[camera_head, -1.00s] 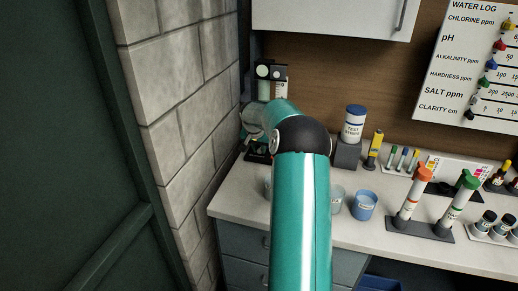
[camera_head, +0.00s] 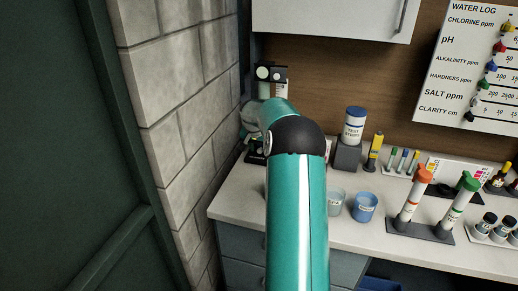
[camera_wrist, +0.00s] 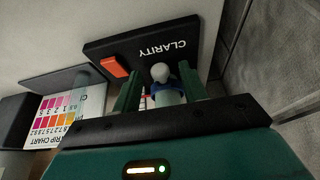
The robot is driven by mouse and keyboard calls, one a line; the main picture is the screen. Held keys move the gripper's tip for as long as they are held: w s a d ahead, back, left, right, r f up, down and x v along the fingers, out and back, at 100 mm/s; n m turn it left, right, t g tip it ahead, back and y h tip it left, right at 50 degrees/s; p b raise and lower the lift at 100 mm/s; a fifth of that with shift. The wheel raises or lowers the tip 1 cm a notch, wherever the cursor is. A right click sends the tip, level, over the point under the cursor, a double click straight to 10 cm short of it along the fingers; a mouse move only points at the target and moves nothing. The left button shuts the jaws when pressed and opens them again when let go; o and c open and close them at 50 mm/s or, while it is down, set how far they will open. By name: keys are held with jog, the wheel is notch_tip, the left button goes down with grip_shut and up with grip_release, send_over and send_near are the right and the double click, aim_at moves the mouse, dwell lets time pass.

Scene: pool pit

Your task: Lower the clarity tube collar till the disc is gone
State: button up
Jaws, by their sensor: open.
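In the wrist view a black base lettered CLARITY (camera_wrist: 150,45) carries an orange block (camera_wrist: 115,66). My gripper (camera_wrist: 160,76) is open, its two green fingers either side of a white round knob (camera_wrist: 161,71) and a blue part (camera_wrist: 184,84), which looks like the collar. A pale, clear tube part shows below them. I cannot tell whether the fingers touch it. A dark head piece with a pale green round face (camera_head: 263,73) stands in the back left corner; I cannot make out a disc.
A block wall (camera_head: 180,110) stands close on the left, with a cabinet (camera_head: 330,15) above. On the counter (camera_head: 235,195) are a clear cup (camera_head: 336,203), a blue cup (camera_head: 364,207), a test strip jar (camera_head: 354,125) and two capped tubes in a rack (camera_head: 418,230).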

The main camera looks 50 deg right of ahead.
jog(key=v, duration=1.3)
jog(key=shift+r, duration=0.2)
jog(key=shift+a, duration=0.15)
dwell(0.6)
jog(key=s+a+r+n+t, duration=0.1)
jog(key=s+a+r+n, duration=0.15)
jog(key=a, duration=0.65)
jog(key=s+a+r+n+y, duration=0.1)
jog(key=s+a+r+n, duration=0.15)
jog(key=a, duration=0.65)
jog(key=s+a+r+n+t, duration=0.1)
jog(key=s+a+r, duration=0.15)
jog(key=a, duration=0.65)
jog(key=s+a+f+n+y, duration=0.1)
jog(key=s+a+f+n, duration=0.1)
jog(key=s+a, duration=0.6)
jog(key=s+a+f+n+t+y, duration=0.1)
jog(key=s+a+f+n+y, duration=0.1)
jog(key=s+a, duration=0.6)
jog(key=s+f+n, duration=0.1)
jog(key=s+n, duration=0.1)
jog(key=shift+a+f+n+t, duration=0.3)
jog(key=shift+a, duration=0.1)
jog(key=shift+s+d, duration=0.15)
